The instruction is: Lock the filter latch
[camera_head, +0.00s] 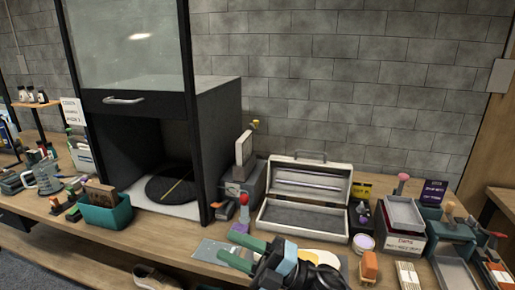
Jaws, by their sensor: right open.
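A grey box-like unit (244,184) stands against the right side of the black spray booth (214,125). A pale upright panel (243,147) with a small yellow knob (255,124) rises from it. I cannot tell for certain which part is the filter latch; the parts there are too small to read. My right gripper (235,248) comes in at the bottom centre, its two green fingers apart and pointing left, with nothing visible between them. It is in front of and below the grey unit, apart from it. My left gripper is out of view.
An open metal case (304,215) sits right of the unit. A red-topped purple bottle (241,214) stands between unit and gripper. A green bin (105,214) is at left; trays and tools crowd the right. Bench (160,237) is clear before the booth.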

